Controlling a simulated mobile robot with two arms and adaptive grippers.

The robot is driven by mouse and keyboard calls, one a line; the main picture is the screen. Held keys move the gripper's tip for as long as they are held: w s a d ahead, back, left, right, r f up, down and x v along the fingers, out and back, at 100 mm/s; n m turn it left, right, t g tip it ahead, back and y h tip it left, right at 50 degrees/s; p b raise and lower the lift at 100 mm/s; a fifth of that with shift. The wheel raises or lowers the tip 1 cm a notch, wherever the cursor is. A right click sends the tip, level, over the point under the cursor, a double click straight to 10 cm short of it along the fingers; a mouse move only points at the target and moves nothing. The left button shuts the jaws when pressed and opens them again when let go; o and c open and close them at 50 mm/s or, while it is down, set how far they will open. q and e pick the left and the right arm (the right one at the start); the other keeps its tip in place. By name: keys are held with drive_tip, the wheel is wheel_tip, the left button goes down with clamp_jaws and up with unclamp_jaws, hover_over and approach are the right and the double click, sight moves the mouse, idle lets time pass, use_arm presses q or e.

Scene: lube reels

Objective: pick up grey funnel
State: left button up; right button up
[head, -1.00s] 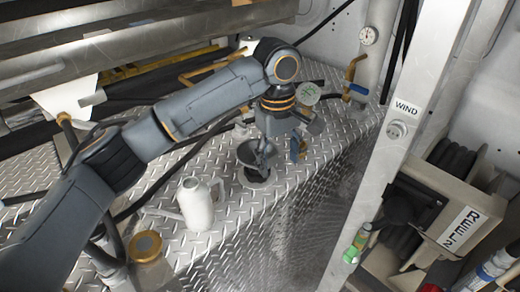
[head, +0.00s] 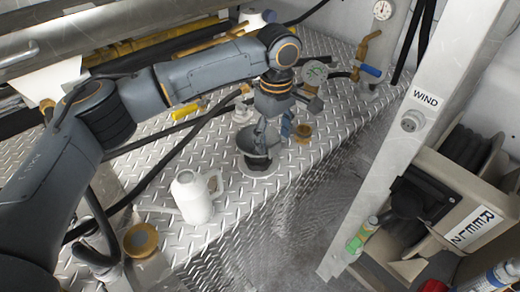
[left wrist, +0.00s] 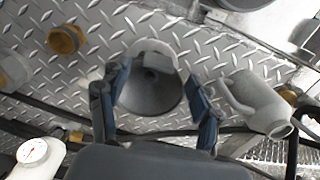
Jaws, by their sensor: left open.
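The grey funnel (head: 256,158) stands on the diamond-plate deck, wide mouth up, on a pale round base. In the left wrist view the funnel (left wrist: 151,88) sits between the two fingers, with its dark cone facing the camera. My left gripper (head: 262,138) reaches down over the funnel from above, and its fingers hide part of the rim. In the left wrist view the left gripper (left wrist: 157,108) is open, with one finger on each side of the funnel; I cannot tell whether either finger touches it. My right gripper is not in view.
A white jug (head: 192,197) stands just left of the funnel, close to the arm. A post marked WIND (head: 408,130) and a hose reel (head: 440,195) are at right.

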sight(275, 144)
use_arm(q)
drive_tip(key=f, duration=0.3)
drive_tip(key=shift+d+f+p, duration=0.3)
drive_tip(key=shift+f, duration=0.35)
drive_tip(key=c, duration=0.8)
clamp_jaws()
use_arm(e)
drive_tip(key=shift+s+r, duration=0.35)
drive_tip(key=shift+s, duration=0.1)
